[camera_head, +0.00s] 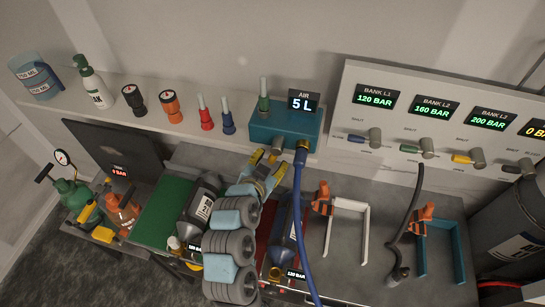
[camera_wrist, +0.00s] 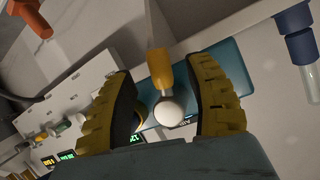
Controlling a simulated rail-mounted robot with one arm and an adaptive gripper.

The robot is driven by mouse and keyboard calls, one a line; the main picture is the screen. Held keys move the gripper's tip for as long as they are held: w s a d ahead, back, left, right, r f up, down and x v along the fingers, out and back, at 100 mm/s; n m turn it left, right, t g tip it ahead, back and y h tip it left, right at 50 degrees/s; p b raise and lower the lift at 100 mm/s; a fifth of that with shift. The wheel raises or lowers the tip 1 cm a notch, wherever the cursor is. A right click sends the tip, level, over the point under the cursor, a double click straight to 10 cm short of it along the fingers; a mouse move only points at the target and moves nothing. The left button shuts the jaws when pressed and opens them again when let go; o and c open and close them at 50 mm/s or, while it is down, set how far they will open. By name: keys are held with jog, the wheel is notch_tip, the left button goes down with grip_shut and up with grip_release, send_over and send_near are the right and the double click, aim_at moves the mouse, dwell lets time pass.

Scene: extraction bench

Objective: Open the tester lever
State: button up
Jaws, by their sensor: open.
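The tester is a teal box (camera_head: 287,124) on the shelf edge, with an "AIR 5 L" display (camera_head: 304,101) on top. Its lever has a pale round hub (camera_head: 277,145) on the box front. In the wrist view the lever shows a yellow-orange handle (camera_wrist: 160,68) and a whitish round hub end (camera_wrist: 168,112). My gripper (camera_head: 266,161) is open, just in front of the tester. Its two yellow fingers (camera_wrist: 155,108) stand on either side of the lever, with gaps visible on both sides. In the head view the fingers largely hide the handle.
A blue hose (camera_head: 299,215) hangs from the tester just right of my gripper. A valve panel (camera_head: 420,120) with several levers stands to the right. Red and blue capped pieces (camera_head: 228,115) stand on the shelf to the left. Cylinders and clamps crowd the bench below.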

jog(key=v, duration=0.5)
jog(key=shift+s+a+r, duration=0.1)
jog(key=shift+s+r, duration=0.05)
jog(key=shift+s, duration=0.05)
